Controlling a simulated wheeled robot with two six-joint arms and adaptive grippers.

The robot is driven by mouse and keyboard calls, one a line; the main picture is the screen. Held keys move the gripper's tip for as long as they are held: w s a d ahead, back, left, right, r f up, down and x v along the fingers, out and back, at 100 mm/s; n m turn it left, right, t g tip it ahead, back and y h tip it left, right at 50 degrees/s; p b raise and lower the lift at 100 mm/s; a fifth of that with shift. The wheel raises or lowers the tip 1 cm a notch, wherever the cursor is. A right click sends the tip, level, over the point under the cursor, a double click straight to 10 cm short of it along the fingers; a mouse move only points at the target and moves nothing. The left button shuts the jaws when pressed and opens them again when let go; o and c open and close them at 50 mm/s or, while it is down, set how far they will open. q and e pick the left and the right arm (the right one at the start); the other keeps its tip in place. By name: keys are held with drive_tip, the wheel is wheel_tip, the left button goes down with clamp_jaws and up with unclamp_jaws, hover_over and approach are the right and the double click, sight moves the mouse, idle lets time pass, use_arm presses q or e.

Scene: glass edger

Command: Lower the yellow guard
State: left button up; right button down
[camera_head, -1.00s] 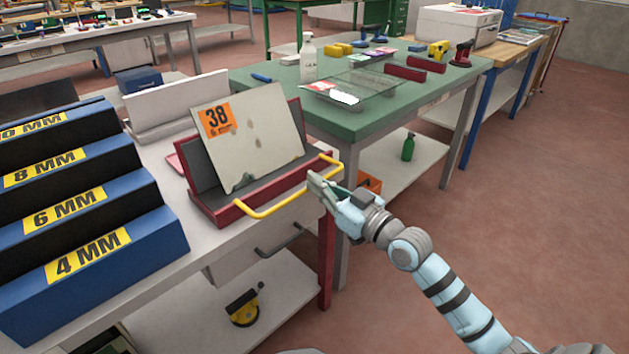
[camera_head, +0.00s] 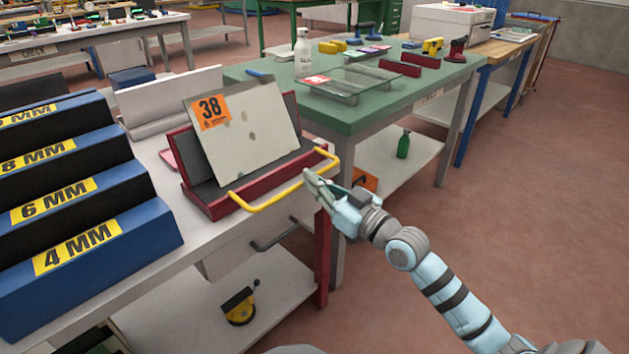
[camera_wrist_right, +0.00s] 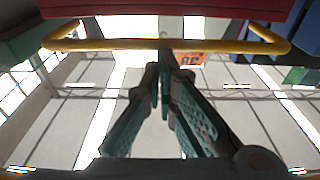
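The yellow guard (camera_head: 262,206) is a U-shaped bar on the front of the red-edged machine (camera_head: 222,208). In the right wrist view the bar (camera_wrist_right: 220,46) crosses the top of the picture, unbroken. My right gripper (camera_head: 312,180) is at the bar's right half, on its outer side. Its fingers (camera_wrist_right: 160,72) converge with their tips together just under the bar; I cannot tell whether they touch it. Nothing shows between them. My left gripper is not in view.
A glass sheet with an orange 38 label (camera_head: 245,130) leans in the machine. Blue stepped blocks (camera_head: 110,255) stand left of it. A drawer handle (camera_head: 275,236) lies below. A green-topped table (camera_head: 370,112) stands behind. Floor at right is clear.

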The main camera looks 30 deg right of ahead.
drive_tip(key=shift+d+f, duration=0.1)
drive_tip(key=shift+f, duration=0.7)
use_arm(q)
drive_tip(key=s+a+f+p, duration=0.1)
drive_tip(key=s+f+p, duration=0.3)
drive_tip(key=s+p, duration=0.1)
use_arm(e)
wheel_tip(320, 180, up, 6)
use_arm(q)
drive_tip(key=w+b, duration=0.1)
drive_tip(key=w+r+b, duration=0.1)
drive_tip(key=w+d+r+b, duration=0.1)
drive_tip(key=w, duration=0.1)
drive_tip(key=shift+b, duration=0.4)
use_arm(e)
drive_tip(key=s+d+f, duration=0.2)
drive_tip(key=s+f, duration=0.4)
drive_tip(key=f, duration=0.2)
drive_tip(key=shift+s+f, duration=0.15)
drive_tip(key=shift+s, duration=0.25)
